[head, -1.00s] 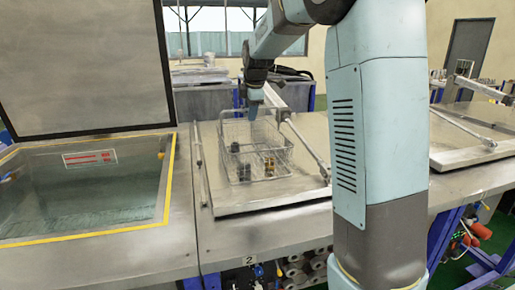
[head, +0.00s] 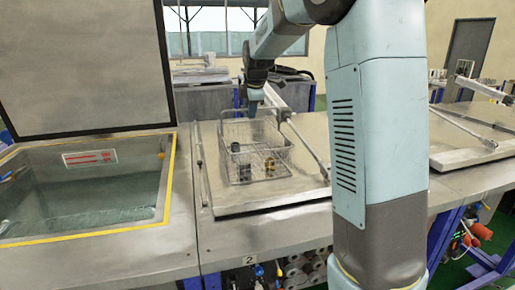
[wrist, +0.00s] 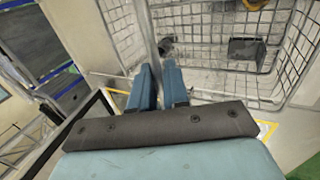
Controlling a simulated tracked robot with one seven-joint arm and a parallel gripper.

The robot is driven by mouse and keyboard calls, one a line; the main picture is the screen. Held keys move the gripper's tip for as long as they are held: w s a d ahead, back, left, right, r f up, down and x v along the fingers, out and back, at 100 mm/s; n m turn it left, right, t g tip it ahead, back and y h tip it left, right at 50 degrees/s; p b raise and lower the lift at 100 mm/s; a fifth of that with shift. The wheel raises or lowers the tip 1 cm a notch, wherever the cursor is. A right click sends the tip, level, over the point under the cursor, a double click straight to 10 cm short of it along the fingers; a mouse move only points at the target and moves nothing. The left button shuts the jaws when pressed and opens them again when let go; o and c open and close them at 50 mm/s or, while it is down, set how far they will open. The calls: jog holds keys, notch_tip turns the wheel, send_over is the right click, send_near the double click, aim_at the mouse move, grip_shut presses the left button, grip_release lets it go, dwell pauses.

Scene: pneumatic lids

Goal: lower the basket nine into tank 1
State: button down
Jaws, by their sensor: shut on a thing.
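The wire basket (head: 262,158) hangs from my gripper (head: 254,108) above the closed lid of tank 2 (head: 290,195) in the head view. A few dark and brass-coloured parts lie in the basket. In the wrist view the blue fingers of my gripper (wrist: 158,88) are shut at a metal bar of the basket (wrist: 200,75). Tank 1 (head: 90,200) is at the left of the head view, with its lid (head: 80,70) raised and liquid inside. The gap under the basket is hard to judge.
A yellow-edged rim (head: 168,190) surrounds the open tank. A diagonal lid strut (head: 308,150) stands close to the right of the basket. Another closed lid (head: 475,150) lies at far right.

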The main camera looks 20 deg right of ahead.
jog(key=shift+r, duration=0.2)
jog(key=shift+r, duration=1.4)
dwell(0.5)
